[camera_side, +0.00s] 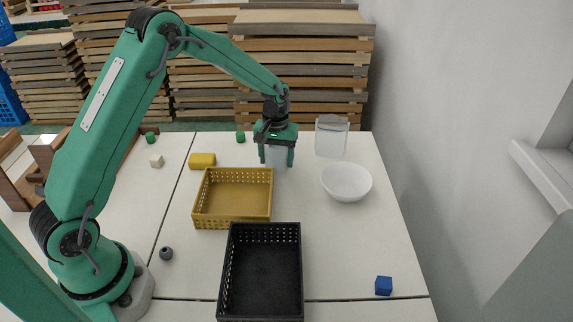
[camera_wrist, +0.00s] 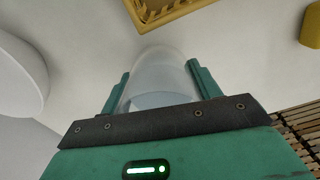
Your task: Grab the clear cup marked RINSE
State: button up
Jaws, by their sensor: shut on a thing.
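My gripper (camera_side: 277,158) points down at the far side of the white table, behind the yellow tray. It is shut on a clear cup (camera_side: 277,157), with a green finger on each side of it. In the wrist view the held clear cup (camera_wrist: 160,80) sits between the two fingers of my gripper (camera_wrist: 158,85).
A yellow tray (camera_side: 233,223) and a black tray (camera_side: 261,227) lie nearer. A white bowl (camera_side: 346,182) is on the right, also in the wrist view (camera_wrist: 20,80). A yellow block (camera_side: 202,160), a blue cube (camera_side: 383,286) and a dark knob (camera_side: 166,254) lie about. The right front is mostly clear.

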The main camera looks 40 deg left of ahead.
notch_tip(320, 180, up, 3)
jog(key=shift+f, duration=0.15)
jog(key=s+d+r, duration=0.5)
jog(key=d+r, duration=0.2)
jog(key=d, duration=0.3)
jog(key=shift+d, duration=0.3)
